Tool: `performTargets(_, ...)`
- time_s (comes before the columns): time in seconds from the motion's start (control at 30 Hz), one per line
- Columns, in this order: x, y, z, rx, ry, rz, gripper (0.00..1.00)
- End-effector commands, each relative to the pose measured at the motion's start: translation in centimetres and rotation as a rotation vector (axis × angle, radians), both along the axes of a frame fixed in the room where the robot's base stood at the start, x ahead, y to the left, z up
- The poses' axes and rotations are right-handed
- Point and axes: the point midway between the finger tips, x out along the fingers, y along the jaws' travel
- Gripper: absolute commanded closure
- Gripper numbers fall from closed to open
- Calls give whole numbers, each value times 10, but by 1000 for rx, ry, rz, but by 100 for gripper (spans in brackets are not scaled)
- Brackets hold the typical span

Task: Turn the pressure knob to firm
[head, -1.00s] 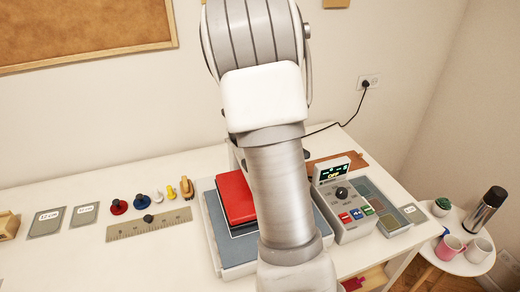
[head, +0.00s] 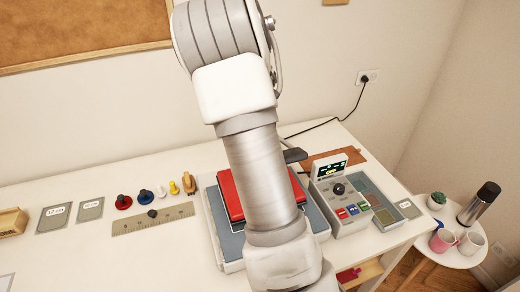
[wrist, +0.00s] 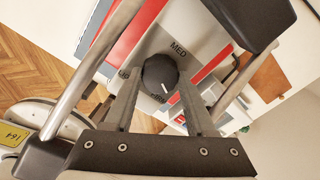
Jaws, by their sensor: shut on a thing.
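In the wrist view, a round black knob (wrist: 160,70) with a small white mark stands on a light panel. The word MED is printed beside it; other labels around it are partly covered and unreadable. My gripper (wrist: 158,82) has its two grey fingers on opposite sides of the knob and is shut on it. The white mark is on the side toward the gripper's palm, away from MED. In the head view my arm hides the gripper and this knob.
Silver bars (wrist: 113,35) run close beside the fingers. A red pad (head: 229,196) lies on the grey press bed. A black handle piece (head: 294,155) shows beside my arm. A control box (head: 333,205) with its own knob stands right; a ruler (head: 150,220) lies left.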

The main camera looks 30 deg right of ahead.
Motion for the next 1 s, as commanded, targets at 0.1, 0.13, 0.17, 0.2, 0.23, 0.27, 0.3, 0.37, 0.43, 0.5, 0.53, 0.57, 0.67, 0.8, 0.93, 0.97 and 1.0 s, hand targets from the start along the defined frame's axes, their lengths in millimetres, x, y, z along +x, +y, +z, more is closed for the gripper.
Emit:
performTargets(0.1, 0, -1, 1, -2, -2, -12, 100)
performTargets(0.13, 0, -1, 1, -2, -2, -14, 100)
performTargets(0.17, 0, -1, 1, -2, -2, -15, 100)
performTargets(0.2, 0, -1, 1, -2, -2, -16, 100)
performTargets(0.23, 0, -1, 1, -2, -2, -16, 100)
performTargets(0.27, 0, -1, 1, -2, -2, -16, 100)
performTargets(0.3, 0, -1, 1, -2, -2, -16, 100)
performTargets(0.37, 0, -1, 1, -2, -2, -16, 100)
performTargets(0.43, 0, -1, 1, -1, -3, -15, 100)
performTargets(0.5, 1, -1, 1, -1, -3, -15, 43)
performTargets(0.53, 1, -1, 1, -1, -3, -15, 37)
performTargets(0.57, 1, -1, 1, -1, -3, -15, 32)
performTargets(0.67, 0, 0, 1, -2, -2, -15, 14)
performTargets(0.8, 0, 0, 0, -1, -1, -14, 14)
performTargets(0.93, 0, 0, 0, -1, 0, -14, 14)
performTargets(0.97, 0, 0, 1, -1, -1, -14, 14)
performTargets(1.0, 0, 0, 3, -1, -1, -14, 14)
